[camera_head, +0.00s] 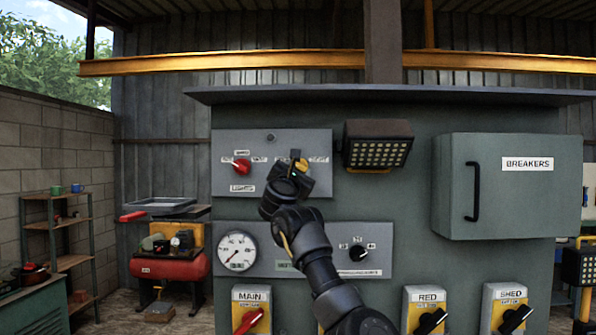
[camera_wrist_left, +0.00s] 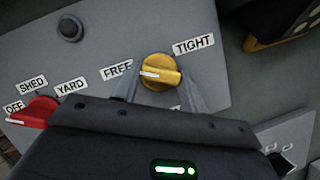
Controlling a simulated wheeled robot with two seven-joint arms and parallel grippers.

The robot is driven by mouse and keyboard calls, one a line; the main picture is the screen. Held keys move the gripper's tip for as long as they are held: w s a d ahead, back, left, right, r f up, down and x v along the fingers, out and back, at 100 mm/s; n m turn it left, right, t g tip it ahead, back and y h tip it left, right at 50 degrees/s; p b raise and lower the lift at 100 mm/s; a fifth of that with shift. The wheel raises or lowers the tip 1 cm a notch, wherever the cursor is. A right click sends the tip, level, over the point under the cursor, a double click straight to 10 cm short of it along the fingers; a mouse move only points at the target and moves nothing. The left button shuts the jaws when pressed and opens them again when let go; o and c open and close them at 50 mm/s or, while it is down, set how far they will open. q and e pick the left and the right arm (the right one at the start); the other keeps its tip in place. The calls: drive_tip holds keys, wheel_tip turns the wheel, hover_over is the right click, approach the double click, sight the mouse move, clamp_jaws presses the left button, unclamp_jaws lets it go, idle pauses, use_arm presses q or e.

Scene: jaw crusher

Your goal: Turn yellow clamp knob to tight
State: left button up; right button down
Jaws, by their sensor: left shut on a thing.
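The yellow clamp knob (camera_head: 299,163) is on the upper grey panel, partly hidden by my left gripper (camera_head: 297,170) in the head view. In the left wrist view the yellow knob (camera_wrist_left: 163,72) sits between the FREE label (camera_wrist_left: 117,70) and the TIGHT label (camera_wrist_left: 194,44). The white mark on the knob points left, toward FREE. My left gripper (camera_wrist_left: 160,88) is shut on the knob, with a finger on either side of it. My right gripper is not in view.
A red knob (camera_head: 241,166) with OFF, SHED and YARD labels is left of the yellow knob. A lamp (camera_head: 377,145) juts out to the right. A gauge (camera_head: 236,251) and a black dial (camera_head: 357,253) are below. The breakers box (camera_head: 510,200) is further right.

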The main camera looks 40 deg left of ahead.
use_arm(q)
drive_tip(key=shift+f+m, duration=0.1)
drive_tip(key=shift+m, duration=0.2)
drive_tip(key=m+g+h, duration=0.1)
drive_tip(key=m, duration=0.3)
drive_tip(key=m+h+b, duration=0.1)
drive_tip(key=m+h, duration=0.1)
drive_tip(key=m, duration=0.3)
drive_tip(key=m+g+h+b, duration=0.1)
drive_tip(key=m+h, duration=0.1)
drive_tip(key=m, duration=0.3)
drive_tip(key=shift+s+a+r+g, duration=0.1)
drive_tip(key=shift+a+r+g, duration=0.1)
drive_tip(key=shift+r+g, duration=0.15)
drive_tip(key=m, duration=0.2)
drive_tip(key=m+g, duration=0.1)
drive_tip(key=shift+d+r+m+g, duration=0.1)
drive_tip(key=shift+r+m+g, duration=0.15)
drive_tip(key=shift+m, duration=0.15)
drive_tip(key=m+g+p, duration=0.1)
drive_tip(key=m, duration=0.2)
drive_tip(key=shift+g+y, duration=0.4)
drive_tip(key=shift+d+m+g+y, duration=0.1)
drive_tip(key=shift+m+g+y, duration=0.3)
drive_tip(key=shift+m, duration=0.5)
drive_tip(key=shift+w, duration=0.2)
